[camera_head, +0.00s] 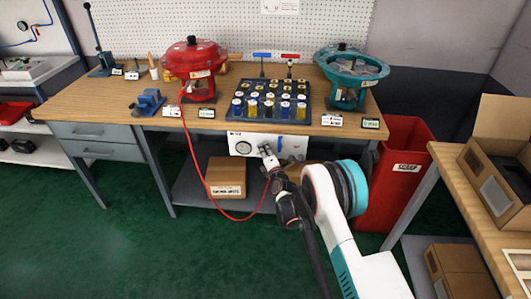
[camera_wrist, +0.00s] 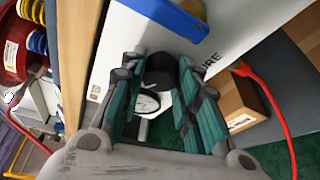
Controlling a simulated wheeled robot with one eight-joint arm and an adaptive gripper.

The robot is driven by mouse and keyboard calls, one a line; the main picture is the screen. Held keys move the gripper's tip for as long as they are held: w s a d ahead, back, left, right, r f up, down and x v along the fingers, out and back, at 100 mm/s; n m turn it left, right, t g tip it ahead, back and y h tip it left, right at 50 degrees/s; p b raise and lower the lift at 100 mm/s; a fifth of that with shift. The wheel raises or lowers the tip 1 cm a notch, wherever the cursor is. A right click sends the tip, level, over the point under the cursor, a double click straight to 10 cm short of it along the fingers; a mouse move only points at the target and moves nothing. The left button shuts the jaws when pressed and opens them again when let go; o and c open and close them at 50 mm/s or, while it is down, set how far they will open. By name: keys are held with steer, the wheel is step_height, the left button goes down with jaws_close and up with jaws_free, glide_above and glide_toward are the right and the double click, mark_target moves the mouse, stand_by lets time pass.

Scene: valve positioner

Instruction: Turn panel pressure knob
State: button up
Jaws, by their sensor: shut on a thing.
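The white pressure panel (camera_head: 233,136) hangs under the front edge of the workbench, with a round gauge (camera_head: 243,148) on its left side. In the wrist view the panel (camera_wrist: 120,40) fills the upper middle, with part of the word "PRESSURE" showing. The black pressure knob (camera_wrist: 161,68) sits between the fingertips of my gripper (camera_wrist: 163,78), which is shut on it. The gauge (camera_wrist: 147,103) shows partly between the teal fingers. In the head view my gripper (camera_head: 266,152) is at the panel's middle and hides the knob.
A blue handle or strip (camera_wrist: 168,16) is on the panel near the fingers. A red hose (camera_head: 200,165) loops from the red actuator (camera_head: 193,58) down to the panel area. A cardboard box (camera_head: 227,178) is below, and a red scrap bin (camera_head: 400,165) stands right of my arm.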

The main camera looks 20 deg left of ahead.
stand_by(0.4)
steer(key=o, duration=1.1)
steer(key=shift+c, duration=0.2)
steer(key=v, duration=0.7)
steer(key=shift+s+d, duration=0.2)
